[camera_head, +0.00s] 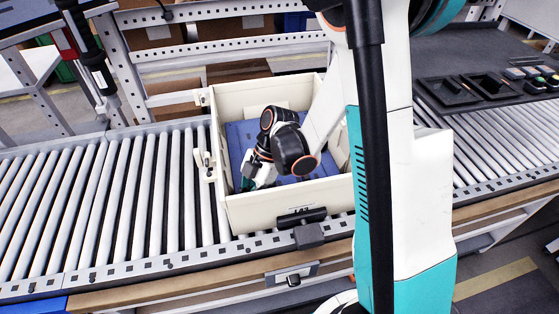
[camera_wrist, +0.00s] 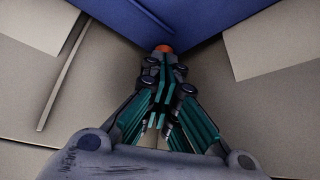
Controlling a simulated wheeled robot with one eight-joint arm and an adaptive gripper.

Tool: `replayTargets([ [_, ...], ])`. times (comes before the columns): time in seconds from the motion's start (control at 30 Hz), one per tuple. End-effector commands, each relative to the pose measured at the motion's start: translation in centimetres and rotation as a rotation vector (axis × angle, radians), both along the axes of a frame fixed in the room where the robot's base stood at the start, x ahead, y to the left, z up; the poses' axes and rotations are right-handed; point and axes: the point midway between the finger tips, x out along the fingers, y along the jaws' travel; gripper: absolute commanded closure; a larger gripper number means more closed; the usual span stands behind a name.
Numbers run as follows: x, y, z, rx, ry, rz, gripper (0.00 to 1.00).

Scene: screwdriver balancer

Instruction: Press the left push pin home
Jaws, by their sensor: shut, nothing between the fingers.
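A small orange round piece, which looks like the head of a push pin (camera_wrist: 164,48), shows in the wrist view just beyond my fingertips, beside the edge of the blue panel (camera_wrist: 200,18). My gripper (camera_wrist: 162,62) is shut and empty, its tips at or very near the orange piece; I cannot tell whether they touch it. In the head view my gripper (camera_head: 248,182) reaches down inside the cream box, near its left wall, and the pin is hidden. The blue panel (camera_head: 238,138) lines the inside of the box.
The cream box (camera_head: 285,212) stands on a roller conveyor (camera_head: 110,190). Its walls rise close around my gripper. A black tool (camera_head: 95,65) hangs at upper left. Black trays (camera_head: 470,88) with small parts lie at the right. The rollers left of the box are clear.

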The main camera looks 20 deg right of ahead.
Motion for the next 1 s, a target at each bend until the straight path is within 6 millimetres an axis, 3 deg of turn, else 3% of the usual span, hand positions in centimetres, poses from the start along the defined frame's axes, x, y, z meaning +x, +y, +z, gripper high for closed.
replayTargets([
  [0.47,0.0,0.0,0.0,0.0,0.0,0.0,1.0],
  [1.0,0.0,0.0,3.6,0.0,0.0,0.0,1.0],
])
